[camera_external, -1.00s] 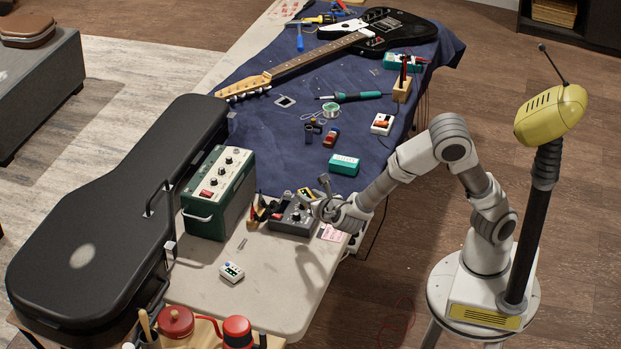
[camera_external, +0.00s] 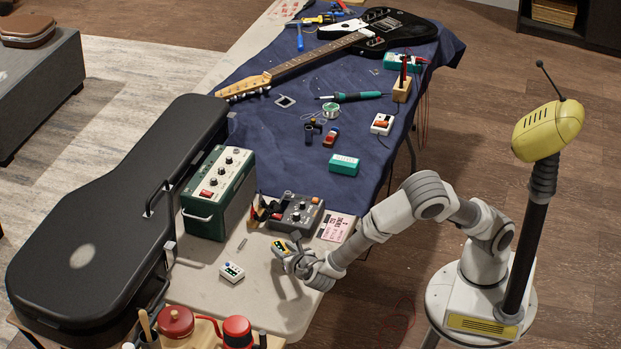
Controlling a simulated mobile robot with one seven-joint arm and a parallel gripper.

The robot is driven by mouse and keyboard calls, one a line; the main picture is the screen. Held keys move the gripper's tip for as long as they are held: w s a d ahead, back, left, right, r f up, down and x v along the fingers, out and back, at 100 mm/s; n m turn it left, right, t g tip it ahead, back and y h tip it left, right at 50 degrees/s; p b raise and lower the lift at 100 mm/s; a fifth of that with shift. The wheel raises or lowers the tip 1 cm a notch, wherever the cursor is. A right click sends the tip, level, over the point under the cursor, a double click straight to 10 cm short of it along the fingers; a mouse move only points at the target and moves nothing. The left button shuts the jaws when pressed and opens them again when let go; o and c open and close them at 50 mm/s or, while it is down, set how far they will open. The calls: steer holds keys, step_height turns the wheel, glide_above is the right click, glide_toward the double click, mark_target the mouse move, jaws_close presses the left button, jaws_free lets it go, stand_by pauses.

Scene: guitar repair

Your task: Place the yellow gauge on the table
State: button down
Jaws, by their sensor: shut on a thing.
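The yellow gauge (camera_external: 279,248) is a small yellow device with a dark face, at the front right part of the table. My gripper (camera_external: 289,257) is shut on it and holds it over the bare, pale end of the table (camera_external: 265,308). Whether the gauge touches the tabletop or hangs just above it, I cannot tell. My fingers hide part of its right side.
A small white device (camera_external: 231,272) lies left of my gripper. Behind are a grey control box (camera_external: 296,214), a pink printed card (camera_external: 337,227) and a green amplifier (camera_external: 218,193). A black guitar case (camera_external: 100,225) lies left.

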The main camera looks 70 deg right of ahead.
steer(key=shift+f, duration=0.7)
steer(key=shift+f, duration=0.1)
steer(key=c, duration=0.5)
jaws_free()
steer(key=shift+f, duration=0.1)
